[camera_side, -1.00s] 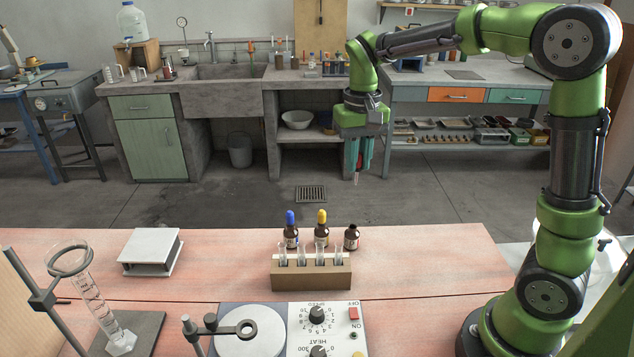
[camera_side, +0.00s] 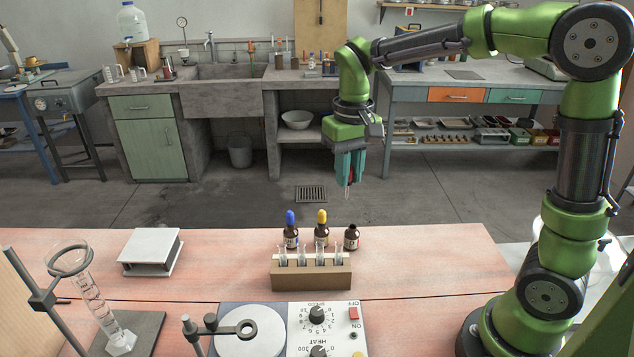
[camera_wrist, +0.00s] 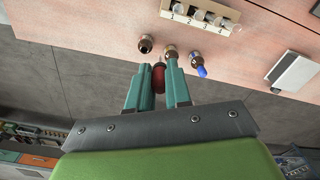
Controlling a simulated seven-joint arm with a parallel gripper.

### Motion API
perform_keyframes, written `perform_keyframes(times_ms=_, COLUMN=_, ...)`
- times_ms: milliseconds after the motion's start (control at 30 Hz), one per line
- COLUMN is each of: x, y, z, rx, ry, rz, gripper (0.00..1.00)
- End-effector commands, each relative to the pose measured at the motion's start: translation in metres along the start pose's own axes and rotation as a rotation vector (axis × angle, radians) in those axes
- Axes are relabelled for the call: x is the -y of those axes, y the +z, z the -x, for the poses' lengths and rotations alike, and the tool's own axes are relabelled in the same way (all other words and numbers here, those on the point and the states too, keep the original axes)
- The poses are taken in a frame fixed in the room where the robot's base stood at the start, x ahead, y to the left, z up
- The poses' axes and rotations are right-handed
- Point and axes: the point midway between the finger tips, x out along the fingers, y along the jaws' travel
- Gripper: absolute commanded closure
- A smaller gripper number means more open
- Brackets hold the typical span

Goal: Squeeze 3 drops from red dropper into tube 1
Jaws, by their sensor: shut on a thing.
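My gripper (camera_side: 350,168) is shut on the red dropper, high above and behind the bottles. The dropper's red bulb (camera_wrist: 159,78) shows between the teal fingers in the wrist view. Its thin glass tip (camera_side: 347,193) points down below the fingers in the side view. The rack (camera_side: 312,277) holds several clear tubes in a row. The wrist view shows the labels 1 to 4 on the rack (camera_wrist: 218,20), and tube 1 (camera_wrist: 178,9) is at the left end there. An open brown bottle (camera_side: 351,238) without a dropper stands behind the rack.
Brown bottles with a blue dropper (camera_side: 290,230) and a yellow dropper (camera_side: 321,230) stand left of the open bottle. A hotplate stirrer (camera_side: 290,330) is in front of the rack. A pale block (camera_side: 150,252) sits at left, beyond a cylinder (camera_side: 92,295) in a ring stand.

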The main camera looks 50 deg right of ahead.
Motion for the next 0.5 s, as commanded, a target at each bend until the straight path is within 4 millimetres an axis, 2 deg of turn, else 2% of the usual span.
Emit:
perform_keyframes(times_ms=100, x=0.024, y=0.025, z=-0.007, rx=0.002, ry=0.003, rz=0.166, gripper=0.9)
perform_keyframes(times_ms=200, x=0.036, y=0.04, z=-0.014, rx=0.002, ry=0.009, rz=0.276, gripper=0.9)
perform_keyframes(times_ms=333, x=0.039, y=0.045, z=-0.022, rx=0.001, ry=0.015, rz=0.35, gripper=0.9)
perform_keyframes(times_ms=500, x=0.038, y=0.044, z=-0.034, rx=-0.001, ry=0.015, rz=0.351, gripper=0.9)
